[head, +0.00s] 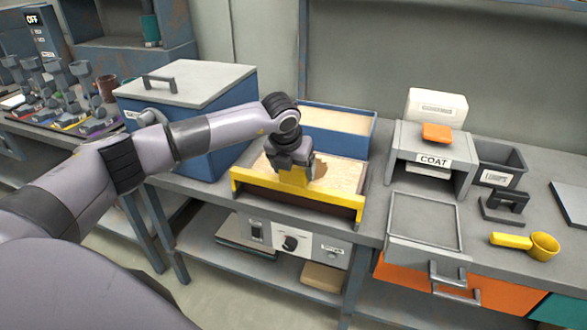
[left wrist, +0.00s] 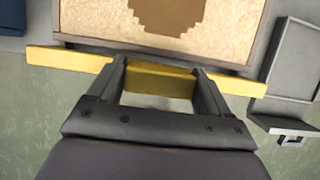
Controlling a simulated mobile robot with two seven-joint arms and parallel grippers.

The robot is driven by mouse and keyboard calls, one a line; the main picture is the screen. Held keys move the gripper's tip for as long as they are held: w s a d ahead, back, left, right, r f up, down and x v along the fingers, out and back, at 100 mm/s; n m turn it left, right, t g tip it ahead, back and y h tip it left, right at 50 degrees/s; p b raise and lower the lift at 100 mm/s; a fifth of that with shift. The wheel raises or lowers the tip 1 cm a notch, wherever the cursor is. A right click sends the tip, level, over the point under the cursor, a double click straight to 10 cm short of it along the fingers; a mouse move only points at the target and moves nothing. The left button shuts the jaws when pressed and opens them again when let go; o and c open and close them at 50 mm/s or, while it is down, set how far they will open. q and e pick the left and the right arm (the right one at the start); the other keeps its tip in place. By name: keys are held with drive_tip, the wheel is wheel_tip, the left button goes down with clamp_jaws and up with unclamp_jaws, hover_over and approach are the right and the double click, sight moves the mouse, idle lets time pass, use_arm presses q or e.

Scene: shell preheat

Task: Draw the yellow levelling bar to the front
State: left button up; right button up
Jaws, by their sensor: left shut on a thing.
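The yellow levelling bar (head: 255,184) lies across the front edge of a tray of pale sand (head: 346,174). My left gripper (head: 296,172) comes down on the middle of the bar and is shut on its raised yellow part. In the left wrist view, the two fingers of the left gripper (left wrist: 159,75) stand on either side of that part, and the bar (left wrist: 66,58) reaches out past both of them. The sand (left wrist: 95,18) lies behind the bar there, with a darker brown patch (left wrist: 172,12) in it. My right gripper is not in view.
A blue lidded box (head: 215,125) stands left of the tray, and a blue-walled bin (head: 345,122) is behind it. A grey COAT housing (head: 462,168) with a pulled-out drawer (head: 425,222) is close on the right. A yellow scoop (head: 543,246) lies farther right.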

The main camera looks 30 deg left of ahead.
use_arm(q)
drive_tip(key=shift+s+f, duration=0.1)
drive_tip(key=shift+s, duration=0.05)
idle(0.3)
drive_tip(key=o, duration=1.4)
drive_tip(key=shift+s, duration=0.1)
drive_tip(key=shift+r, duration=0.2)
drive_tip(key=v, duration=0.7)
drive_tip(key=shift+s+d+b, duration=0.1)
drive_tip(key=shift+b, duration=0.2)
